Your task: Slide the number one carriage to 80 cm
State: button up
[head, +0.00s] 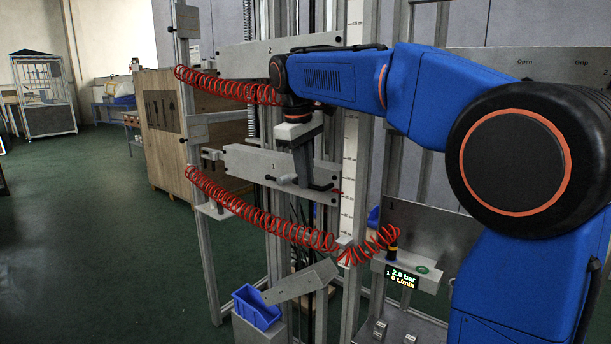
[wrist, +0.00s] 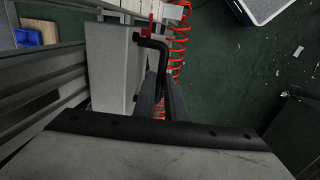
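The number one carriage (head: 245,165) is a grey plate marked 1, on the vertical rails of the frame. A black bent handle (head: 320,186) sticks out at its lower right, with a small red pointer (head: 337,191) beside the white vertical scale (head: 349,130). The scale's figures are too small to read. My gripper (head: 304,180) points down in front of the plate, at the handle. In the wrist view, the black handle (wrist: 153,44) runs down between the gripper's grey fingers (wrist: 165,85). Whether they press on it I cannot tell.
The number two carriage (head: 240,58) is higher on the same frame. A blue bin (head: 256,307) and a pressure display (head: 403,279) are lower down. Open green floor (head: 90,230) lies to the left.

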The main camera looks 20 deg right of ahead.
grip_shut()
jog(key=shift+f, duration=0.3)
notch_tip(320, 180, down, 16)
jog(key=shift+s, duration=0.1)
jog(key=o, duration=0.6)
grip_release()
jog(key=shift+f, duration=0.1)
jog(key=shift+c, duration=0.2)
jog(key=shift+r, duration=0.2)
jog(key=a+r, duration=0.1)
jog(key=r, duration=0.4)
jog(key=s+r, duration=0.1)
jog(key=r, duration=0.5)
jog(key=a+r, duration=0.1)
jog(key=r, duration=0.5)
jog(key=shift+s+a, duration=0.3)
jog(key=shift+s, duration=0.05)
